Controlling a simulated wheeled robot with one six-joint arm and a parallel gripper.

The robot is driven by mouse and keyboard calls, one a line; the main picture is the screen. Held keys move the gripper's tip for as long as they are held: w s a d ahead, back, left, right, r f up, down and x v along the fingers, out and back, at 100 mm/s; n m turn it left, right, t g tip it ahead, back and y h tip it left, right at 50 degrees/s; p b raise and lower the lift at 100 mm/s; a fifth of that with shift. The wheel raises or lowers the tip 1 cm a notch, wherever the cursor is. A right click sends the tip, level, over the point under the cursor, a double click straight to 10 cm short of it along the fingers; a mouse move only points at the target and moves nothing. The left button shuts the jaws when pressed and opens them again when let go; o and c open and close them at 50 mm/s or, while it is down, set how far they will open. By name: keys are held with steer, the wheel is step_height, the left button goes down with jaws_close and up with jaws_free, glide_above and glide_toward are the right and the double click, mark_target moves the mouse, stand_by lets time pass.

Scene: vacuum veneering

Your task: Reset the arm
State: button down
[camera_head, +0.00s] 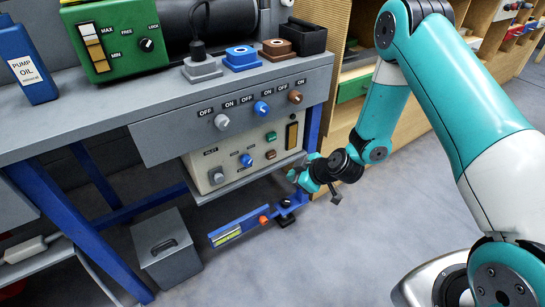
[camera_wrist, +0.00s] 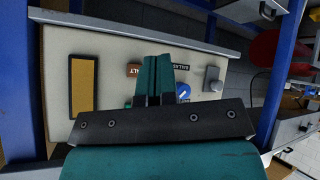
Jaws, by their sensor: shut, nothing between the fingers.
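My gripper (camera_head: 292,175) is in front of the right end of a beige control box under the grey bench. In the wrist view its two teal fingers (camera_wrist: 154,80) are together with nothing between them. They point at the box face (camera_wrist: 105,60), and I cannot tell whether they touch it. The beige box (camera_head: 205,170) carries a gauge, small buttons and knobs. In the wrist view a blue knob (camera_wrist: 183,91) and a brown button (camera_wrist: 133,70) show beside the fingers. A green button is partly hidden behind them.
The bench front (camera_head: 165,143) has three rotary knobs and overhangs the box. A blue bench leg (camera_head: 313,125) stands close to my arm. Open floor (camera_head: 340,260) lies to the right.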

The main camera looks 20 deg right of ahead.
steer(key=s+a+r+g+y, duration=0.15)
steer(key=s+a+r, duration=0.3)
steer(key=r, duration=0.55)
steer(key=s+a+r+g, duration=0.3)
steer(key=s+a+r, duration=0.15)
steer(key=r, duration=0.65)
steer(key=s+d+r+m+g+h, duration=0.15)
steer(key=s+r, duration=0.35)
steer(key=s, duration=0.5)
steer(key=s+d+r+m+g+h, duration=0.1)
steer(key=s+d+r+m+g, duration=0.3)
steer(key=s, duration=0.6)
step_height(320, 180, up, 34)
steer(key=w+a+n+t+p, duration=0.1)
steer(key=a+t+p, duration=0.1)
steer(key=p, duration=3.1)
steer(key=shift+a+p, duration=0.3)
steer(key=shift+r+n, duration=0.1)
steer(key=shift+n, duration=0.15)
steer(key=shift+a, duration=0.1)
